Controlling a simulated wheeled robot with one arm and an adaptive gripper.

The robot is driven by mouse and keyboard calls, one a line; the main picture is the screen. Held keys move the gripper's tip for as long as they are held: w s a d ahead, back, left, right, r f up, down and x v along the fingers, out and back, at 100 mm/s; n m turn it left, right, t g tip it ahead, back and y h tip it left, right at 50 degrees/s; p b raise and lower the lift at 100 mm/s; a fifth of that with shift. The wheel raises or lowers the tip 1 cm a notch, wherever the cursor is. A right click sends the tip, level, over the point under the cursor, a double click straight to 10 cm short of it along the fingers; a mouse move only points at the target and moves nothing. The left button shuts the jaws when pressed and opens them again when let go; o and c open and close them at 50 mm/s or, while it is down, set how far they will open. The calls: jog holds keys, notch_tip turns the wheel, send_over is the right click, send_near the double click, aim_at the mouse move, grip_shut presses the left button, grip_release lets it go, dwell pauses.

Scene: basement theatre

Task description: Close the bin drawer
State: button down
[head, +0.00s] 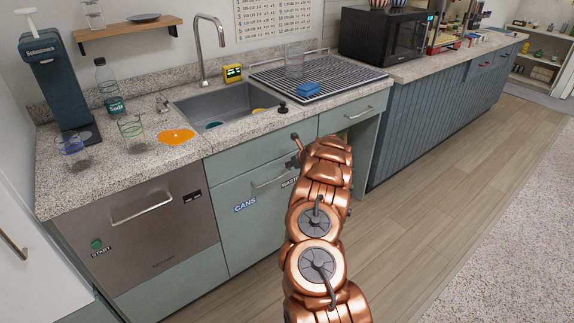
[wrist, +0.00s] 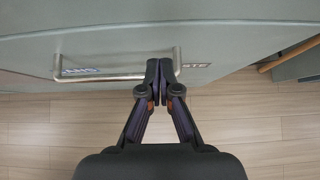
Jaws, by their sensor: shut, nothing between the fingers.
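The bin drawer (head: 240,225) is the green-grey front below the sink, with a "CANS" label, a partly hidden second label and a metal bar handle (head: 271,181). It also fills the top of the wrist view (wrist: 110,45), with its handle (wrist: 110,77) across the front. It looks nearly flush with the cabinet; I cannot tell if a small gap is left. My gripper (wrist: 159,72) is shut and empty, its fingertips at the right part of the handle, close to the drawer front. I cannot tell if they touch. My copper arm hides the drawer's right part in the head view.
A stainless dishwasher front (head: 150,230) stands left of the drawer. Above are the granite counter (head: 110,180), the sink (head: 225,105) and a drying rack (head: 320,75). The wood floor (head: 430,200) is clear to the right.

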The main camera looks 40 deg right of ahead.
jog(key=v, duration=1)
jog(key=shift+s+b, duration=0.35)
jog(key=shift+s, duration=0.1)
jog(key=shift+d, duration=0.1)
